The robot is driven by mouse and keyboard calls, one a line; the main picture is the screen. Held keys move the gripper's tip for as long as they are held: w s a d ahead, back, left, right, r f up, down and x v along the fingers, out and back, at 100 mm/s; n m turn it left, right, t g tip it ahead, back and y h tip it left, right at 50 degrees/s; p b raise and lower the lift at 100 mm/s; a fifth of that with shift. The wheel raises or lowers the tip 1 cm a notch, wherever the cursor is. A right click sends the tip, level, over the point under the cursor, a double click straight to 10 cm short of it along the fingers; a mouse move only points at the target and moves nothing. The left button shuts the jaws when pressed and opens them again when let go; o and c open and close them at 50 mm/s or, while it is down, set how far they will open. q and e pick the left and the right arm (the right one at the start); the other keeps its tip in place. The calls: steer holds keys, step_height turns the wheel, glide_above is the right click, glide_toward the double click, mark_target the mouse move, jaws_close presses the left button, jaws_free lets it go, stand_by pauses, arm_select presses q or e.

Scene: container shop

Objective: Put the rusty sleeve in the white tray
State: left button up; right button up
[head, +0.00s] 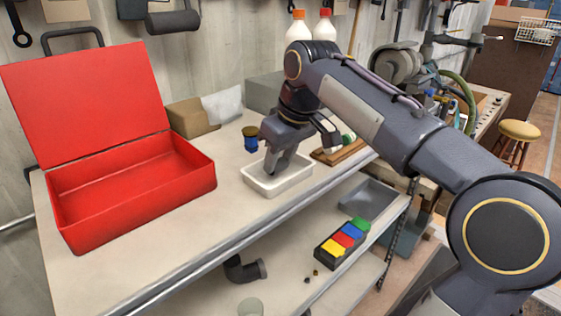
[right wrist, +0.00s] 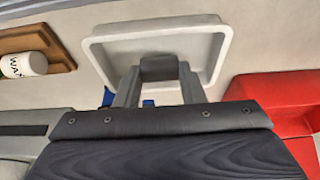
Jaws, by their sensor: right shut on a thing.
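The white tray (head: 250,184) is on the bench to the right of the open red box, and its rim also shows in the right wrist view (right wrist: 222,55). My right gripper (head: 274,172) points down over the tray, with its fingertips within the tray's outline. In the right wrist view, its fingers (right wrist: 160,84) are shut on a dark grey-brown piece, the rusty sleeve (right wrist: 159,68). The sleeve is mostly hidden, and I cannot tell whether it touches the tray floor. The rest of the tray looks empty. My left gripper is out of view.
The open red box (head: 140,190) stands to the left. A small blue thing with a brown top (head: 250,138) is just behind the tray. A wooden board (head: 340,152) lies to the right. Below are a black bin of coloured blocks (head: 335,250) and a grey tray (head: 368,198).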

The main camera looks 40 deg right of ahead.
steer(key=shift+f, duration=0.45)
steer(key=shift+f, duration=0.15)
steer(key=o, duration=1.1)
steer(key=p+v, duration=0.2)
steer(key=v, duration=1)
